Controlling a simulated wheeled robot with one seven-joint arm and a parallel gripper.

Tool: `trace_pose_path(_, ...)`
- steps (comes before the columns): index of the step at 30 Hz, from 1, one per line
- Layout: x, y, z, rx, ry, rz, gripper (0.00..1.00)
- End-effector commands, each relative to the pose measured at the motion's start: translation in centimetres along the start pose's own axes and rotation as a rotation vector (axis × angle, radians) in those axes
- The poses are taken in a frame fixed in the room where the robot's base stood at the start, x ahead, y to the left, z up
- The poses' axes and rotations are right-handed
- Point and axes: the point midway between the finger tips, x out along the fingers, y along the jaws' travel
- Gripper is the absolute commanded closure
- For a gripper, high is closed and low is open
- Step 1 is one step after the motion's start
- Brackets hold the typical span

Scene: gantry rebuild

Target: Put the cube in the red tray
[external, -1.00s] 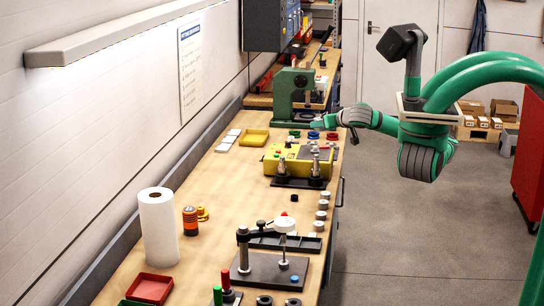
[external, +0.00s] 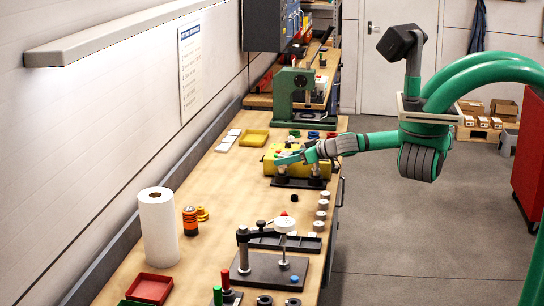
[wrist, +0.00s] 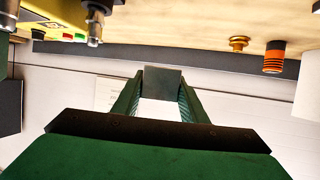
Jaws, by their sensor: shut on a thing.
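My gripper (external: 284,160) is over the yellow box on the bench, fingers pointing left toward the wall. In the wrist view my gripper (wrist: 161,88) is shut on a dark grey cube (wrist: 162,80), which sits between the fingertips. In the external view the cube is too small to make out clearly. The red tray (external: 150,276) lies at the near left of the wooden bench, in front of the paper roll. It looks empty and is well away from my gripper.
The yellow box (external: 322,169) with fittings is beneath my arm. A paper roll (external: 158,228), an orange-black cylinder (external: 190,221) and a clamp stand (external: 243,250) stand nearer. A green tray (external: 135,303) adjoins the red tray. The bench's middle left is clear.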

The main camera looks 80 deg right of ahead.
Motion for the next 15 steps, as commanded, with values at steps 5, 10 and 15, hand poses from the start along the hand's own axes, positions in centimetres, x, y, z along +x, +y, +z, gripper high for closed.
trace_pose_path(5, 1.4, -2.3, 3.0, -0.035, -0.001, -0.111, 0.90)
trace_pose_path(10, 2.0, -4.2, 5.4, -0.079, 0.001, -0.211, 0.90)
trace_pose_path(15, 2.1, -5.2, 6.7, -0.106, 0.001, -0.267, 0.90)
